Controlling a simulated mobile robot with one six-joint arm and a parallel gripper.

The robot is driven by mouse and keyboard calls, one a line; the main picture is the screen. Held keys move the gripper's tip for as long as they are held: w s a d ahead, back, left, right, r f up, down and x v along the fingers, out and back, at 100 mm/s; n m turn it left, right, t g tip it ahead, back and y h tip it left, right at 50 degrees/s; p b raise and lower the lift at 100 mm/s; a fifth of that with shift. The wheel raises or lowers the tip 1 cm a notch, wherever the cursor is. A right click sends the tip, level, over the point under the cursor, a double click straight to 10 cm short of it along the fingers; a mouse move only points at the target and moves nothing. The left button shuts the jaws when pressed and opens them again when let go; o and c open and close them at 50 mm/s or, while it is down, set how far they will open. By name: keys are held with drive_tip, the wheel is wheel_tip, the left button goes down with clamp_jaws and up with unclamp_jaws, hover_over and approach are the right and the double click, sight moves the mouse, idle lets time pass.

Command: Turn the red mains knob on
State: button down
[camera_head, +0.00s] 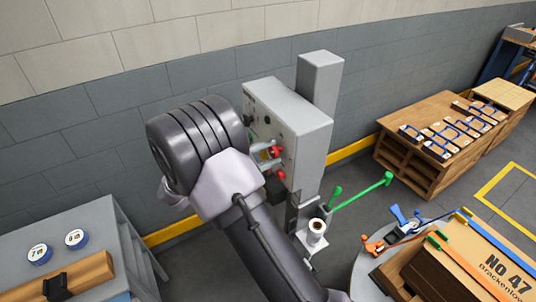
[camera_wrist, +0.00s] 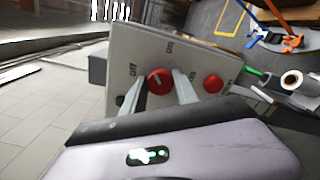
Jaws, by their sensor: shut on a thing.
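The red mains knob (camera_wrist: 159,84) is on the front face of a light grey control box (camera_head: 290,128), with OFF lettering to its left and ON lettering above it in the wrist view. My gripper (camera_wrist: 162,80) is shut on this knob, one finger on each side. In the head view the knob (camera_head: 276,150) shows beside the fingertips, partly hidden by them. The pointer's exact angle is too small to tell. A second red round control (camera_wrist: 213,84) sits to the right of the knob, outside the fingers.
The box stands on a grey post (camera_head: 320,80) by the wall. A green lever (camera_head: 362,191) and a white roll (camera_head: 316,230) are below and right. A grey table (camera_head: 90,228) is at left, a wooden bench (camera_head: 425,110) at right.

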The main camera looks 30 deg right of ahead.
drive_tip(key=m+b, duration=0.2)
drive_tip(key=m, duration=0.2)
drive_tip(key=shift+f+m, duration=0.15)
drive_tip(key=shift+m, duration=0.15)
drive_tip(key=shift+m+b, duration=0.8)
drive_tip(key=shift+m, duration=1)
drive_tip(key=c, duration=0.9)
unclamp_jaws()
drive_tip(key=shift+c, duration=0.2)
